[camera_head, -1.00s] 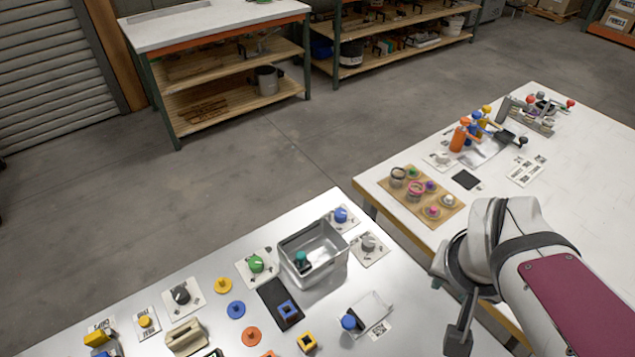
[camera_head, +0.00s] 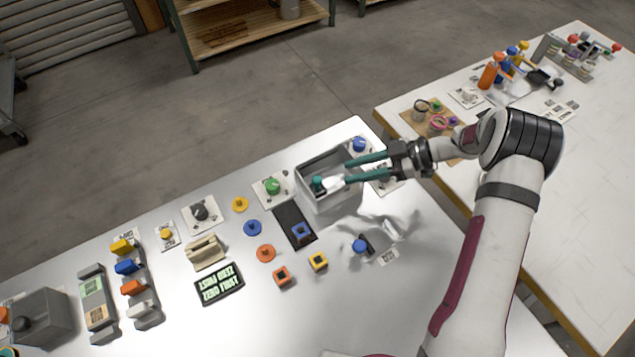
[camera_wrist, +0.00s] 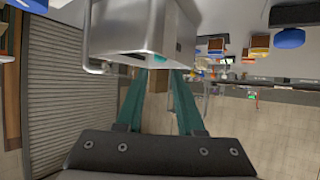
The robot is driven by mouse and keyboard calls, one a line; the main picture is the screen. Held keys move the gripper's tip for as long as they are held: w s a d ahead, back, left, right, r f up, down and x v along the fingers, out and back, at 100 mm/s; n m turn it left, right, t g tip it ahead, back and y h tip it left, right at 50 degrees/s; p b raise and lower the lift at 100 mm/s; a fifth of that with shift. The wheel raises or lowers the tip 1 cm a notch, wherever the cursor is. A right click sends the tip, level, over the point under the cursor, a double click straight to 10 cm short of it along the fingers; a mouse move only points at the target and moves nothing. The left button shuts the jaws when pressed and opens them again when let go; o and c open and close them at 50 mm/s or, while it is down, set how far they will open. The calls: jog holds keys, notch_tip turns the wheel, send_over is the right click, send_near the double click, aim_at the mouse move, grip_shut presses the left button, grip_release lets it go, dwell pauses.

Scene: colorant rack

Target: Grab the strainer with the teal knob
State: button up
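The teal knob (camera_head: 318,183) shows inside the open grey metal bin (camera_head: 329,205) on the near table, at the bin's left side. A white piece (camera_head: 333,183) lies beside the knob; I cannot tell whether it is part of the strainer. My gripper (camera_head: 346,172) reaches in from the right, its teal fingers apart with nothing visibly held. In the head view its tips overlap the bin's opening, right of the knob; their height over it is unclear. In the wrist view the fingers (camera_wrist: 158,73) point at the bin's metal wall (camera_wrist: 135,28), and a bit of teal shows between them.
A green-knobbed item (camera_head: 273,187) stands left of the bin and a blue-knobbed one (camera_head: 359,145) behind it. A blue-knobbed scoop (camera_head: 360,245) lies to the right front.

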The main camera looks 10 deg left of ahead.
aim_at(319, 179)
jog(key=x, duration=0.8)
jog(key=shift+s+a+r, duration=0.1)
jog(key=shift+a+r, duration=0.1)
jog(key=shift+r, duration=0.05)
grip_shut()
